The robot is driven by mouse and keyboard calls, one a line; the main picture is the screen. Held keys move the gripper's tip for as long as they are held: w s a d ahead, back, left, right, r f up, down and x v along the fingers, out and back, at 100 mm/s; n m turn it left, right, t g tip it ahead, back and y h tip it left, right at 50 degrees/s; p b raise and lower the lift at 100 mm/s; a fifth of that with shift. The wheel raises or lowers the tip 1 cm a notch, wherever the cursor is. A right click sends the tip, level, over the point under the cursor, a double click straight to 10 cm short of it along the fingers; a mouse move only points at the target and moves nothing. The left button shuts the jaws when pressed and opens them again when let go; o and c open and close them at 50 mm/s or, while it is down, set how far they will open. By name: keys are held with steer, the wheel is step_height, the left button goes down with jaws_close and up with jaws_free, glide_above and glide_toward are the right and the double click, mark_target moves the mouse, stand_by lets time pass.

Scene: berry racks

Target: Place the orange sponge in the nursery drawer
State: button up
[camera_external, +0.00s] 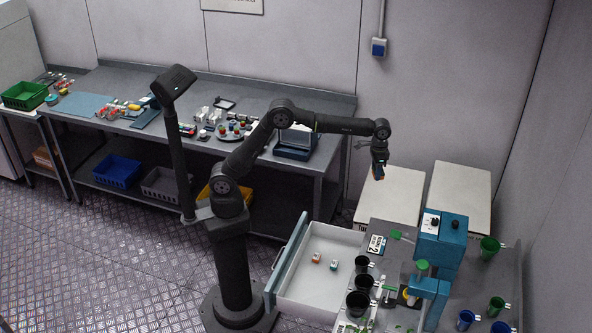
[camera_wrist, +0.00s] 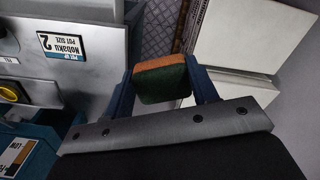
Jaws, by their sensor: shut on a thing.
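The orange sponge (camera_wrist: 160,64) shows in the wrist view between my two fingers, with an orange edge and a dark green face. My gripper (camera_wrist: 161,80) is shut on it. In the external view my gripper (camera_external: 379,167) points down, with a bit of orange sponge (camera_external: 379,176) at its tip. It is raised, up and to the right of the open drawer (camera_external: 303,290) in the picture. This pale drawer with a blue-grey front stands pulled out, and two small orange-and-white or blue-and-white items lie in it. Whether it is the nursery drawer cannot be read.
Two pale-topped stands (camera_external: 461,186) are beyond the grey bench, near my gripper. The bench bears black pots (camera_external: 364,282), green and blue pots, and a blue device (camera_external: 440,250). A label plate (camera_wrist: 58,44) shows in the wrist view. A crowded long table lines the back wall.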

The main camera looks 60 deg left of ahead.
steer(key=s+d+m, duration=0.3)
steer(key=s+d, duration=0.6)
steer(key=d, duration=0.2)
steer(key=m, duration=0.6)
glide_above(316, 302)
step_height(316, 302, down, 33)
steer(key=shift+d+r, duration=0.1)
steer(key=shift+r, duration=0.05)
steer(key=o, duration=0.9)
